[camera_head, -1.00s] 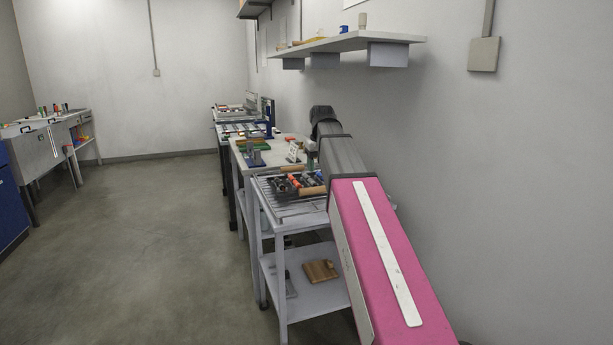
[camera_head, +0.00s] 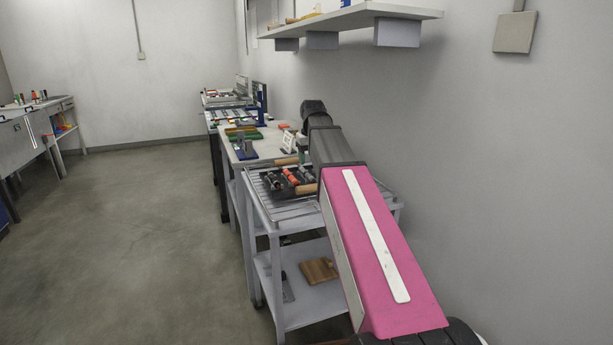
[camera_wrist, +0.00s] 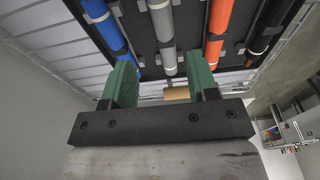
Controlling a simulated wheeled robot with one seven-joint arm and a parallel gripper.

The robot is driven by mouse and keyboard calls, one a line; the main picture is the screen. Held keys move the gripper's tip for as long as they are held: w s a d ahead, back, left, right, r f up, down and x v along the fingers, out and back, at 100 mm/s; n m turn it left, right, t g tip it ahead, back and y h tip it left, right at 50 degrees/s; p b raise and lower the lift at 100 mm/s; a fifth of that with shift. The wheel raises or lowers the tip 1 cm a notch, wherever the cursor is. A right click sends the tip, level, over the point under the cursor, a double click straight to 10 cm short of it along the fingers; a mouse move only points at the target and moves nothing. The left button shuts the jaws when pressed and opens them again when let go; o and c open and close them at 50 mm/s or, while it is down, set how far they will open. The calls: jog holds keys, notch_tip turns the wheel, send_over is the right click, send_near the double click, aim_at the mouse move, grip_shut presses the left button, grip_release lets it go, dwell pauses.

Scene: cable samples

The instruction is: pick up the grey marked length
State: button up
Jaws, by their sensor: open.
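A grey length (camera_wrist: 163,32) with a pale band lies in a black tray (camera_wrist: 140,36), between a blue length (camera_wrist: 105,22) and an orange length (camera_wrist: 216,32). My gripper (camera_wrist: 160,68) has two green fingers, spread apart with nothing held. In the wrist view the near end of the middle grey length shows between the fingers; I cannot tell the height gap. In the head view the tray (camera_head: 262,190) sits on the trolley, and my arm covers part of it.
The trolley (camera_head: 262,215) has a slatted top and a lower shelf with a brown wooden block (camera_head: 319,270). Wooden tray handles stick out. A workbench (camera_head: 268,142) stands behind it. A wall shelf (camera_head: 350,18) hangs above. The floor at left is clear.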

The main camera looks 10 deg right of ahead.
aim_at(307, 172)
jog(key=shift+w+a+f, duration=0.15)
jog(key=shift+w+f, duration=0.1)
jog(key=shift+f, duration=0.7)
jog(key=shift+w+a+f, duration=0.15)
jog(key=shift+w+f, duration=0.1)
jog(key=shift+f, duration=0.7)
jog(key=shift+w+a+f, duration=0.15)
jog(key=shift+w+f, duration=0.1)
jog(key=shift+f, duration=0.7)
grip_shut()
